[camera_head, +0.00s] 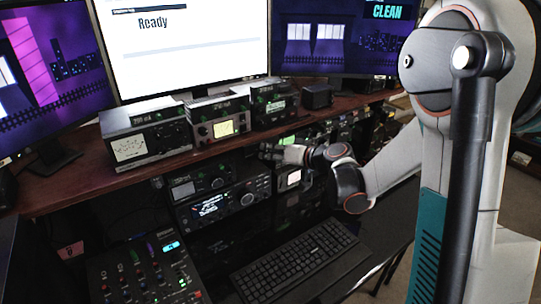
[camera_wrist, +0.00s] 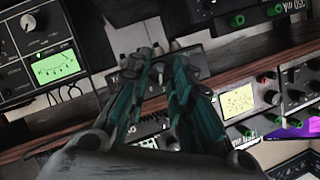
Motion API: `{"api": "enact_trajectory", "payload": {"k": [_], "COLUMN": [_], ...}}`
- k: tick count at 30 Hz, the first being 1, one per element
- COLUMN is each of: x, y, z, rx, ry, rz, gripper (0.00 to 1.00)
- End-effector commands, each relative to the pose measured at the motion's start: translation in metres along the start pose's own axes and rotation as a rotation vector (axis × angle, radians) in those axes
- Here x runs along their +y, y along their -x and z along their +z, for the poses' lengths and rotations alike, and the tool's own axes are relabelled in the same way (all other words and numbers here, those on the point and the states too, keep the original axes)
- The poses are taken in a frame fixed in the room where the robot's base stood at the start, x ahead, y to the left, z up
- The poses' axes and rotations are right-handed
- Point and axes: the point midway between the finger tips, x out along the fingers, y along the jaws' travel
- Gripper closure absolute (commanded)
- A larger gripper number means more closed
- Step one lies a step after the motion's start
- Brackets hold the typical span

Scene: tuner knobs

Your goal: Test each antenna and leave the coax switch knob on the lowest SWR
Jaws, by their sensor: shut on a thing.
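In the head view my gripper (camera_head: 272,152) is at the shelf's front, right of the radios. A green-lit needle meter (camera_wrist: 57,66) shows left in the wrist view; its reading is too small to tell.
A wooden shelf (camera_head: 95,176) carries a white-meter unit (camera_head: 130,148) and a yellow-meter unit (camera_head: 224,127). A radio (camera_head: 212,206), keyboard (camera_head: 300,262) and mixer (camera_head: 143,278) lie below. Monitors stand behind; the middle one (camera_head: 190,60) reads "Ready", the right one (camera_head: 335,35) "CLEAN".

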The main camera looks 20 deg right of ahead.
Motion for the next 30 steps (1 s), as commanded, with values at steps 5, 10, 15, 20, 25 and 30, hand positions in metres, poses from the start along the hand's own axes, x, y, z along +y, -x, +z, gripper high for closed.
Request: {"api": "enact_trajectory", "payload": {"k": [5,10,15,20,25,30], "x": [0.0035,0.0042,0.0041,0.0039,0.0037,0.0036], "y": [-0.0006,-0.0007,-0.0006,-0.0004,-0.0003,-0.0002], "z": [0.0021,0.0024,0.0025,0.0024,0.0023,0.0023], "rx": [0.005,0.008,0.011,0.012,0.012,0.011], "ry": [-0.126,-0.228,-0.299,-0.337,-0.352,-0.353], "rz": [-0.053,-0.096,-0.126,-0.143,-0.149,-0.149], "gripper": [1.00,1.00,1.00,1.00,1.00,1.00]}}
